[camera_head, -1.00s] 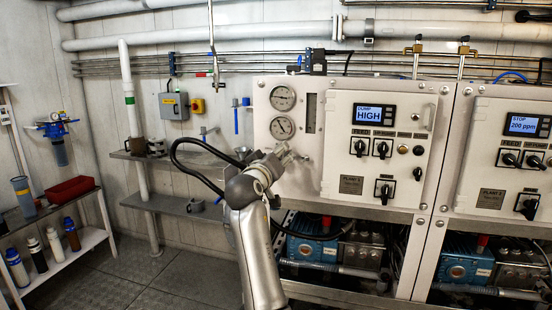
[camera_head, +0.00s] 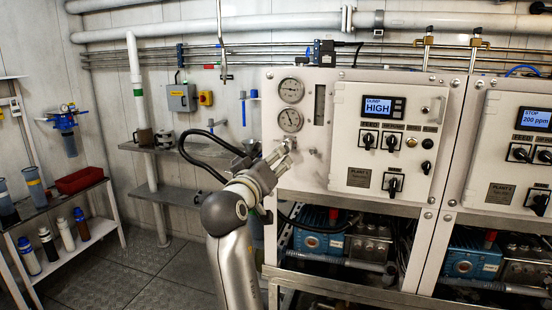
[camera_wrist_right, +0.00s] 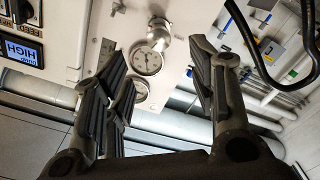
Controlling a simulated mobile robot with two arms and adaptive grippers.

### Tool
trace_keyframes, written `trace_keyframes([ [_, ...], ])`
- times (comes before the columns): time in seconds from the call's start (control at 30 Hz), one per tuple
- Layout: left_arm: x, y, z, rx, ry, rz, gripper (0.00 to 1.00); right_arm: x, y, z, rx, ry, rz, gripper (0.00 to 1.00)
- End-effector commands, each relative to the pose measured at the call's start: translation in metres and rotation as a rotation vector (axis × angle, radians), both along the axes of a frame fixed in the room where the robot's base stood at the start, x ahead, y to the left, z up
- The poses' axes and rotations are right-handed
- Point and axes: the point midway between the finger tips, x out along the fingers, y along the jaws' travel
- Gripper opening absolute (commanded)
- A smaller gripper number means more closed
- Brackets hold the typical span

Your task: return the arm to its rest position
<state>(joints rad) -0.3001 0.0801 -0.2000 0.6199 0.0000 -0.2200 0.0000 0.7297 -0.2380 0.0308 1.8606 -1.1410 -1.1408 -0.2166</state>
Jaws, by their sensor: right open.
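My right arm rises from the bottom centre of the head view. Its gripper (camera_head: 284,150) is in front of the left part of the first plant panel (camera_head: 318,155), just below the two round gauges. In the right wrist view my right gripper (camera_wrist_right: 158,55) has its fingers spread apart, with nothing held between them. A round gauge (camera_wrist_right: 147,61) shows beyond the gap between the fingers. Whether the fingertips touch the panel cannot be told. My left gripper is in neither view.
The panel carries a display reading HIGH (camera_head: 382,107) and several black knobs. A second panel (camera_head: 512,150) stands at the right. Grey wall shelves (camera_head: 180,156) and a white rack (camera_head: 75,245) with bottles are at the left. The floor (camera_head: 140,275) there is clear.

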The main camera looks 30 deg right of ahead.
Motion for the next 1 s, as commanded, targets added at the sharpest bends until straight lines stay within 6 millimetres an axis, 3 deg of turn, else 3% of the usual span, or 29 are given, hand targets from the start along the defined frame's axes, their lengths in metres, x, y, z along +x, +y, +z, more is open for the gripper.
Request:
trace_keyframes([
  [0.7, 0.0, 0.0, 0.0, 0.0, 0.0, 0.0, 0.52, -0.002, 0.008, -0.005, -0.003, 0.011, 0.009, 0.52],
  [0.77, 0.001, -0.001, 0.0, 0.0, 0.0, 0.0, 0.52, 0.006, 0.012, -0.018, -0.009, 0.033, 0.029, 0.52],
  [0.87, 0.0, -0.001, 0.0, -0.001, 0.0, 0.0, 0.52, 0.03, 0.026, -0.058, -0.024, 0.099, 0.096, 0.52],
  [1.0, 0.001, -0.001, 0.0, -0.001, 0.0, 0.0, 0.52, 0.065, 0.054, -0.151, -0.027, 0.232, 0.235, 0.52],
])
